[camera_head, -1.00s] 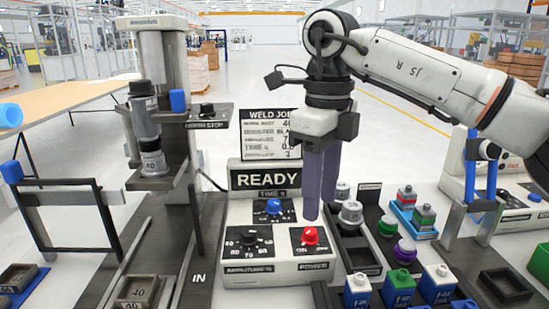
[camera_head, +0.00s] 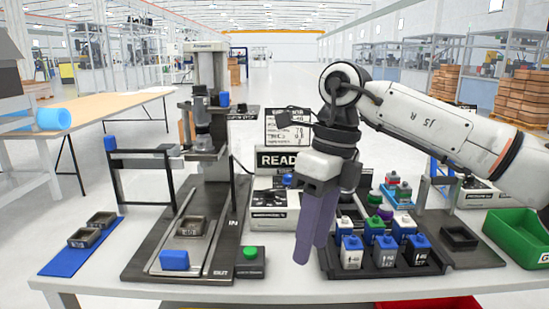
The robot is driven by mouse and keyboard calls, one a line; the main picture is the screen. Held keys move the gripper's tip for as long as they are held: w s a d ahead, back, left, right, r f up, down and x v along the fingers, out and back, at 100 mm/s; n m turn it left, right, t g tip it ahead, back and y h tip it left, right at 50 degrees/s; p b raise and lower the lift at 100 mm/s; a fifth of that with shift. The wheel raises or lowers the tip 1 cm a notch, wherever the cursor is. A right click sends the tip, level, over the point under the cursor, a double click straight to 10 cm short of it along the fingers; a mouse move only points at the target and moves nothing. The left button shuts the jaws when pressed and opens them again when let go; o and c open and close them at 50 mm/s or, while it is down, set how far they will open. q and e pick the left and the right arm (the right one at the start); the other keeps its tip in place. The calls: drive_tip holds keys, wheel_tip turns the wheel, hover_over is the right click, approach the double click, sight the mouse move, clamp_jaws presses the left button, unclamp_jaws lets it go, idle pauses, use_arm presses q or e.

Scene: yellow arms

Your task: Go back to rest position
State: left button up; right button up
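My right gripper (camera_head: 312,252) hangs at the end of my white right arm (camera_head: 436,122), which comes in from the right. Its two purple fingers point down in front of the welding control box (camera_head: 268,217) and just left of the black rack (camera_head: 384,271). The fingers overlap from this angle, so I cannot tell whether they are apart. Nothing shows held below their tips. The READY sign (camera_head: 276,160) and the box's right side are partly hidden behind the gripper. My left gripper is not in view.
The rack holds several blue, white and green-topped blocks. Left stand a press (camera_head: 208,75), a track with a metal tray (camera_head: 190,226), a blue block (camera_head: 174,260) and a blue mat (camera_head: 62,264). A green button (camera_head: 250,252) sits front centre. A green bin (camera_head: 519,236) is at right.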

drive_tip(key=s+a+f+g+y, duration=0.2)
drive_tip(key=s+a+f+y, duration=0.15)
drive_tip(key=a, duration=0.35)
drive_tip(key=s+a+f+g+y, duration=0.2)
drive_tip(key=s+a+f+y, duration=0.15)
drive_tip(key=a, duration=0.35)
drive_tip(key=s+a+r+m+y, duration=0.3)
drive_tip(key=a+r+m+y, duration=0.3)
drive_tip(key=y, duration=0.5)
drive_tip(key=w+d+f+m+t+y, duration=0.1)
drive_tip(key=w+d+f+m+t, duration=0.15)
drive_tip(key=m+t, duration=0.5)
drive_tip(key=w+d+f+m+t, duration=0.2)
drive_tip(key=w+m+t, duration=0.2)
drive_tip(key=m+t, duration=0.4)
drive_tip(key=w+d+f+m+t+h, duration=0.2)
drive_tip(key=d+f+m+t+h, duration=0.4)
drive_tip(key=d+f+m+h, duration=0.65)
drive_tip(key=s+d+f+m+g+h, duration=0.2)
drive_tip(key=s+d+f+m+g, duration=0.2)
drive_tip(key=s+f, duration=0.6)
drive_tip(key=s+d+f+m+g+h, duration=0.3)
drive_tip(key=s+d+f+m, duration=0.3)
drive_tip(key=f, duration=0.9)
drive_tip(key=s+d+g, duration=0.1)
drive_tip(key=s+d, duration=0.1)
drive_tip(key=s, duration=0.2)
drive_tip(key=shift+s+d+f+m+h, duration=0.2)
drive_tip(key=shift+d+f+m+h, duration=0.1)
drive_tip(key=shift+f+h, duration=0.1)
